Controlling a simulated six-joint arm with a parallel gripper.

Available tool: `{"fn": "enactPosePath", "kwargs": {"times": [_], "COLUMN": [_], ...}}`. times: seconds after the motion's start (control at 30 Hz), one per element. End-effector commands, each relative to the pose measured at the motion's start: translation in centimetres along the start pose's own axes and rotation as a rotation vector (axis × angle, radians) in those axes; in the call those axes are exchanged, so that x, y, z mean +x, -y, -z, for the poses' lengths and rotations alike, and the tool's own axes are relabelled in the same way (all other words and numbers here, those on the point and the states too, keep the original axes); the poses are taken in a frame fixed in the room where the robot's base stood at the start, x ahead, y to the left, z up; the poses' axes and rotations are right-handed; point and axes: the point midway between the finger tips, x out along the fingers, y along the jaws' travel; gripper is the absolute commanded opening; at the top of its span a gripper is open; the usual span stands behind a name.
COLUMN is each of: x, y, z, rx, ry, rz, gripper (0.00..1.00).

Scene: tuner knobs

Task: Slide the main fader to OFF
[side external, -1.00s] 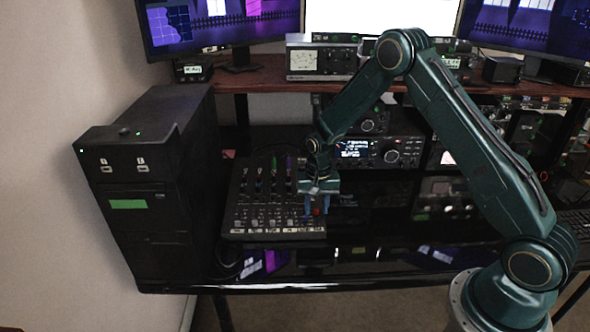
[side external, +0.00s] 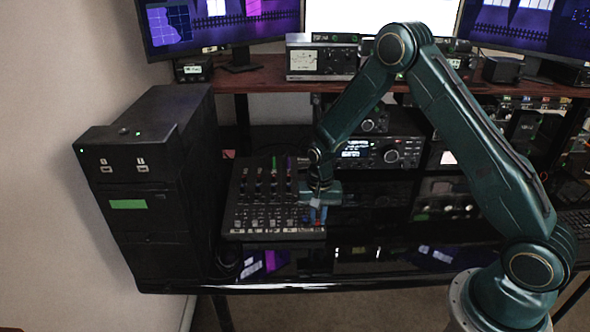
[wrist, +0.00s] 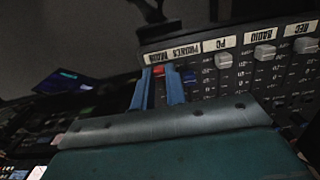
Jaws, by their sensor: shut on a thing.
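The mixer (side external: 240,215) lies on the desk beside the computer tower, with several fader columns. In the wrist view, the main fader's red cap (wrist: 158,71) sits between the tips of my gripper's two blue fingers (wrist: 159,74), close to the label strip at the mixer's edge. My gripper (side external: 319,216) is shut on this cap, at the near right corner of the mixer in the side view. The cap is hidden by the fingers there. A blue cap (wrist: 190,76) stands just right of the fingers in the wrist view.
Several pale fader caps (wrist: 223,60) stand further right in the wrist view. The black computer tower (side external: 140,190) stands left of the mixer. Radios (side external: 385,152) stand on the right behind the gripper. The glossy desk front (side external: 370,260) is mostly clear.

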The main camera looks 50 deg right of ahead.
Motion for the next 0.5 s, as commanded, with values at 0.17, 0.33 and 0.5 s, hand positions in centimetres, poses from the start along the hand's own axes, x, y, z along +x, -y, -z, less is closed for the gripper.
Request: {"fn": "enactPosePath", "kwargs": {"times": [0.17,0.33,0.5], "x": [0.09,0.12,0.1], "y": [0.03,0.03,0.01], "z": [-0.55,-0.71,-0.57], "rx": [-0.004,-0.006,-0.004], "ry": [0.007,0.012,0.009], "rz": [0.0,-0.001,-0.001], "gripper": [0.0,0.17,0.35]}}
